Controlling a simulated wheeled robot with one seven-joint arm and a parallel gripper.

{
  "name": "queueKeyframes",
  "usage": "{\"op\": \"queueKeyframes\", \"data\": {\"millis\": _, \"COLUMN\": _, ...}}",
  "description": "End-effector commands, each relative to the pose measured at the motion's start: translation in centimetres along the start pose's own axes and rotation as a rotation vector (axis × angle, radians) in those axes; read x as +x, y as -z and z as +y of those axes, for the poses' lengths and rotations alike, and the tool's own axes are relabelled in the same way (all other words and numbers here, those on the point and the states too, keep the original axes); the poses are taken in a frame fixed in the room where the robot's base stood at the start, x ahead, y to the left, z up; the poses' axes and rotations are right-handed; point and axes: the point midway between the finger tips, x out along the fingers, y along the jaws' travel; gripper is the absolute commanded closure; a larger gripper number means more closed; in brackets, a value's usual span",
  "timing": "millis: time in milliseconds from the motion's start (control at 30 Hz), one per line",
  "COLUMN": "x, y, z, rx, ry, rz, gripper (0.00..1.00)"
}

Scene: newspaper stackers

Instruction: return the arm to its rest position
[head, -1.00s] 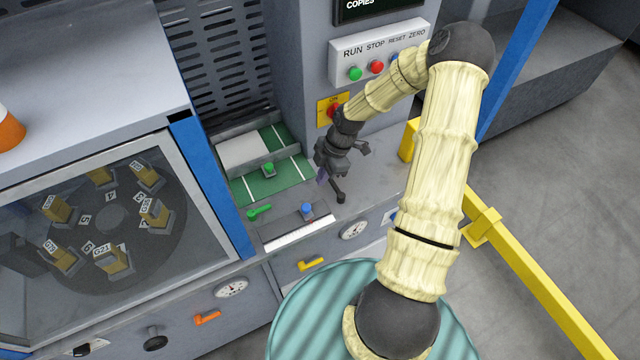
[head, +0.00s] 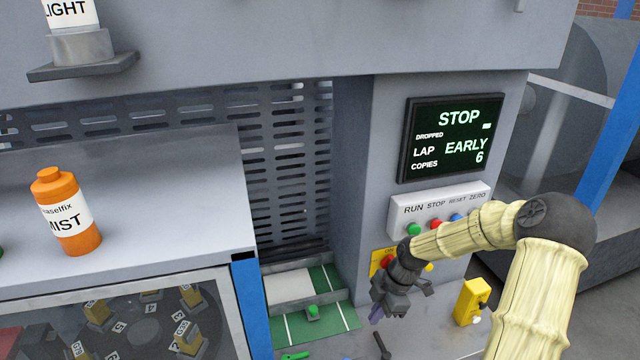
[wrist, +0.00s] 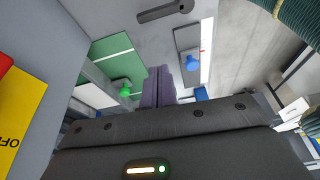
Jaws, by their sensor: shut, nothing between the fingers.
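The yellow plate with a red knob (head: 388,262) is partly hidden behind the arm.
A display (head: 450,138) reads STOP, LAP EARLY, COPIES 6. An orange bottle (head: 68,212) stands on the grey shelf at left. A windowed cover (head: 215,290) encloses numbered blocks. A yellow post (head: 470,300) stands right of my gripper. Green (wrist: 122,86) and blue (wrist: 191,63) knobs show in the wrist view.

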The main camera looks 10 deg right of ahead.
Motion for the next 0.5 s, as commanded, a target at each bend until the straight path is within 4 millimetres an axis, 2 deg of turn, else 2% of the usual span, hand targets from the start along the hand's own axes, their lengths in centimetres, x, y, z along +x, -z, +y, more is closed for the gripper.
{"op": "queueKeyframes", "data": {"millis": 167, "x": -0.4, "y": 1.2, "z": -1.1, "rx": 0.108, "ry": 0.016, "rz": -0.055, "gripper": 1.0}}
{"op": "queueKeyframes", "data": {"millis": 500, "x": -3.7, "y": 5.4, "z": -6.1, "rx": 0.667, "ry": -0.082, "rz": -0.247, "gripper": 1.0}}
